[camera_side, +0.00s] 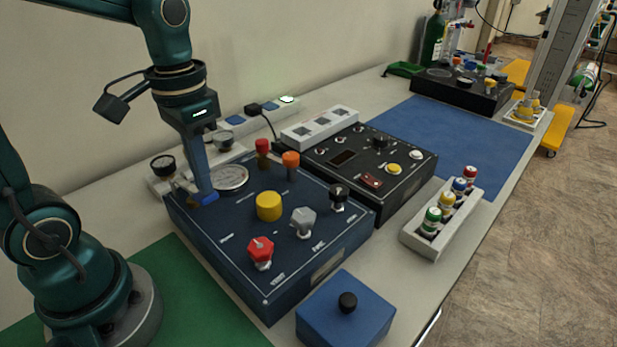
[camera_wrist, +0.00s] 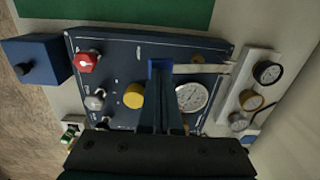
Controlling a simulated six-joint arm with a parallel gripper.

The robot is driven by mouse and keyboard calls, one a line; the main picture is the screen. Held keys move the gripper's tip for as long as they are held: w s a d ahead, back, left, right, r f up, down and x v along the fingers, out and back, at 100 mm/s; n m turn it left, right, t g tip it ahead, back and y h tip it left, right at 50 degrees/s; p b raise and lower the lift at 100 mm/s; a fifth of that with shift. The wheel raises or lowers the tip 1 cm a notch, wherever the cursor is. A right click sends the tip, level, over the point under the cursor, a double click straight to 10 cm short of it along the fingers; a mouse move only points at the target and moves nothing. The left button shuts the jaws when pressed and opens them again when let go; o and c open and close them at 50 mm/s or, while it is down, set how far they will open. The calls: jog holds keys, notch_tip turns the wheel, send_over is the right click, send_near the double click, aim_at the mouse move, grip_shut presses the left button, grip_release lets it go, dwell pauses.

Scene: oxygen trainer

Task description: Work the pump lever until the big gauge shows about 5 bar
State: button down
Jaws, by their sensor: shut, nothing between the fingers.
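The pump lever (camera_wrist: 203,69) shows in the wrist view as a pale flat bar along the edge of the dark blue panel (camera_wrist: 120,55). In the side view my gripper mostly hides it. My gripper (camera_side: 207,196) is shut and empty, pointing down with its blue fingertips low over the panel's left end. In the wrist view its fingertips (camera_wrist: 160,68) are at the lever's inner end; I cannot tell whether they touch. The big gauge (camera_side: 230,178), round and white-faced, sits just beside the fingers and also shows in the wrist view (camera_wrist: 191,97). Its needle is too small to read.
The panel carries a yellow button (camera_side: 269,206), a red knob (camera_side: 261,252), a grey knob (camera_side: 303,221) and orange and red caps near the gauge. Small gauges (camera_side: 163,166) stand behind my gripper. A blue box (camera_side: 346,315) stands in front; a black panel (camera_side: 410,160) is to the right.

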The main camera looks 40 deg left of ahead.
jog(key=shift+f, duration=0.1)
dwell(1.6)
dwell(0.5)
dwell(1.7)
dwell(0.5)
jog(key=shift+f, duration=1.75)
jog(key=shift+r, duration=1.9)
jog(key=shift+f, duration=0.1)
